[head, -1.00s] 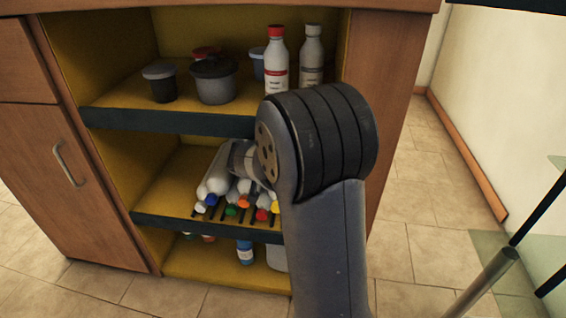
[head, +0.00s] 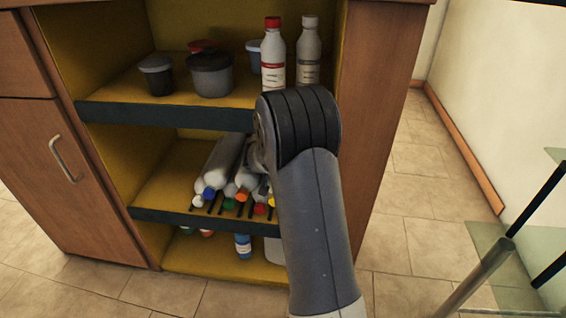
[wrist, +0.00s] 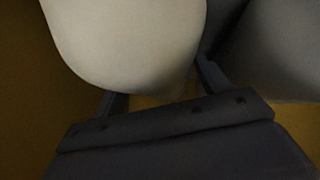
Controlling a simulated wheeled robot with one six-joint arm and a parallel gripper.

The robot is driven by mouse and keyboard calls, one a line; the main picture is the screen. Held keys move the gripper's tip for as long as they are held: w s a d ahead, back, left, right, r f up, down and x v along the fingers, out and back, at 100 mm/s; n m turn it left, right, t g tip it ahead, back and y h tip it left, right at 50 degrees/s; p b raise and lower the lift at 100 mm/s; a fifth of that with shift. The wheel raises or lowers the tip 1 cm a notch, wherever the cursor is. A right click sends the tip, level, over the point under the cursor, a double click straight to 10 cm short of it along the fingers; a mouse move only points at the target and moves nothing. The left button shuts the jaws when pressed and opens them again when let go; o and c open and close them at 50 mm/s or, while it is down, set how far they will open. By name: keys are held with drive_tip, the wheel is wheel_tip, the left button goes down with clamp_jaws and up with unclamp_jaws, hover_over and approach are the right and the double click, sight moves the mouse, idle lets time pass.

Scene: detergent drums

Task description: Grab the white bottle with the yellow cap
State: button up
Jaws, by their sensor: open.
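Several bottles lie on the middle shelf with their coloured caps toward the front in the head view. A yellow cap (head: 271,201) shows at the right of this row, and its bottle is mostly hidden behind my arm. In the wrist view a large pale, rounded bottle body (wrist: 130,40) fills the top. My gripper (wrist: 160,88) is open, with its fingers close to this body's lower edge. The view does not show this body's cap or whether the fingers touch it. My gripper is hidden behind my arm in the head view.
Neighbouring caps are orange (head: 242,195), red (head: 260,209) and blue (head: 209,193). A darker rounded body (wrist: 285,50) is at the right in the wrist view. The upper shelf (head: 165,115) above holds tubs and two upright bottles. The cabinet's right side panel (head: 385,110) stands close to my arm.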

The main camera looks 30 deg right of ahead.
drive_tip(key=shift+c, duration=0.2)
drive_tip(key=c, duration=1.3)
drive_tip(key=shift+r, duration=0.15)
drive_tip(key=shift+c, duration=0.3)
